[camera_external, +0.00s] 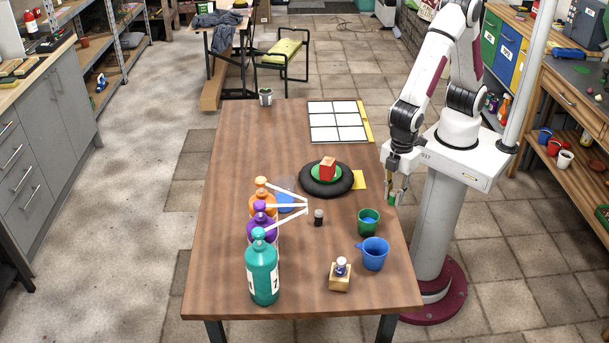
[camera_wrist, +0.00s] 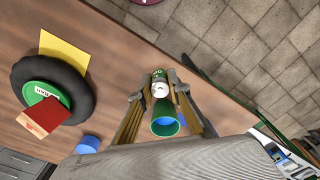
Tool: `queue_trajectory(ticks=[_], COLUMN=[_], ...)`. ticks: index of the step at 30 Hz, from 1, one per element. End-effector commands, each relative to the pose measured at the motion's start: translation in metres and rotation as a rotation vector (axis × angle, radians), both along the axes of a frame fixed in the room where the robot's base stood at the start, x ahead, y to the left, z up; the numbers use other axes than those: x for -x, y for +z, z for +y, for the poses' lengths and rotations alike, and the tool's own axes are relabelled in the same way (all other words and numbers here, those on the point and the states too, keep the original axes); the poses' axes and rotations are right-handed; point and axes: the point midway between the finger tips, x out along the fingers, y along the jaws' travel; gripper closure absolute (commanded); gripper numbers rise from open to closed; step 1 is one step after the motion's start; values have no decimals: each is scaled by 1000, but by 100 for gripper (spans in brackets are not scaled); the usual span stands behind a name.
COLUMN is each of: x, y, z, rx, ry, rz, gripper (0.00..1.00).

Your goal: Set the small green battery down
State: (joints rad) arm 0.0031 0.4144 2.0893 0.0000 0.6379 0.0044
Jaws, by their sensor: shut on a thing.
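The small green battery (camera_external: 392,198) is held in my gripper (camera_external: 397,187), by the table's right edge in the external view. In the wrist view, the battery (camera_wrist: 160,82) shows green with a pale end, between the fingertips of my gripper (camera_wrist: 160,92). The gripper is shut on it. The battery appears above the tabletop; its exact height is hard to tell. A green cup (camera_external: 368,216) with blue inside stands nearer the camera, left of the gripper. In the wrist view the cup (camera_wrist: 165,128) shows just below the battery, between the fingers.
A black tyre (camera_external: 327,190) bears a green disc and red block, with a yellow card (camera_external: 359,180) beside it. A blue jug (camera_external: 375,254), wooden block (camera_external: 340,283), dark cylinder (camera_external: 319,218) and pump bottles (camera_external: 262,272) stand nearby. A white grid panel (camera_external: 337,121) lies farther back.

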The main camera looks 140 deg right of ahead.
Motion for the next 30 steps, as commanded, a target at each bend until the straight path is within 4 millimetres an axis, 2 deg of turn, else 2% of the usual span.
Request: queue_trajectory(ticks=[5,11,21,30], x=[-10,-31,-70,-92], y=[2,8,23,38], z=[-11,-40,-114,-178], rx=[0,0,0,0], ry=[-54,-190,-482,-691], rz=[-2,-2,-2,-1], gripper=[100,100,100,100])
